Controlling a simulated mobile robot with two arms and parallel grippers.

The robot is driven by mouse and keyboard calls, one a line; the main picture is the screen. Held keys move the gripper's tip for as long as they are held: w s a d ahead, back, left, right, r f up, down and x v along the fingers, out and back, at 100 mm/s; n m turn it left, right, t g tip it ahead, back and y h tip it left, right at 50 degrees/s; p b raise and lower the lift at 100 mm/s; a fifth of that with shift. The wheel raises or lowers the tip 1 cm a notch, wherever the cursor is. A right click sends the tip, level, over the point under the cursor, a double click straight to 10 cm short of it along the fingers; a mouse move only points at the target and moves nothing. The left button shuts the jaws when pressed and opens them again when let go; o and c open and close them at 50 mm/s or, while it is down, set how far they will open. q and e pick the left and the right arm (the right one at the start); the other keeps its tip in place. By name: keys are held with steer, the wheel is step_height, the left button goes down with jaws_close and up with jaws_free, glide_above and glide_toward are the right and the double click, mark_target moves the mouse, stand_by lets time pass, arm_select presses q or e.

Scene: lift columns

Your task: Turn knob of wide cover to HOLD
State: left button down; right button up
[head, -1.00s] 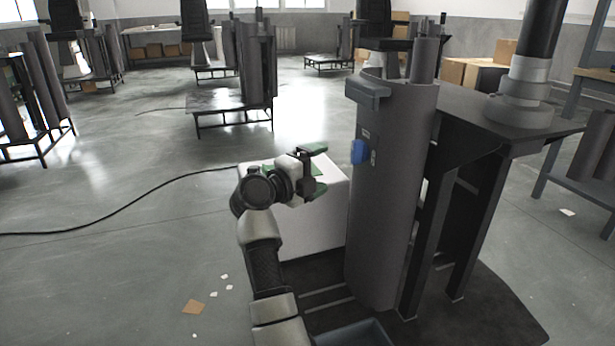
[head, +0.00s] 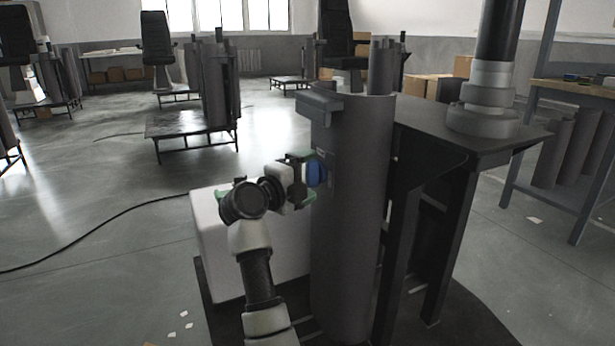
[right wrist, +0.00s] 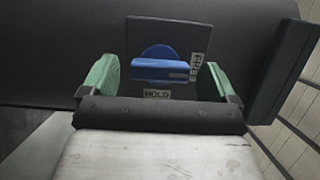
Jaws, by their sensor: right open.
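The wide cover (head: 350,240) is a tall grey curved shell in the middle of the head view. Its blue knob (head: 315,173) sits on the upper left part of its face. In the right wrist view the knob (right wrist: 160,71) has a bar lying level, with a small mark near its right end. The FREE label (right wrist: 196,66) is right of the knob and the HOLD label (right wrist: 157,94) is below it. My right gripper (right wrist: 160,80) is open, its green fingers on either side of the knob with gaps. My left gripper is out of view.
A grey ledge (head: 318,100) juts from the cover's top. A dark table (head: 470,140) with a lift column (head: 490,90) stands to the right. A white box (head: 250,250) stands behind my right arm. Open floor lies to the left.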

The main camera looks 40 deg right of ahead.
steer(key=c, duration=0.9)
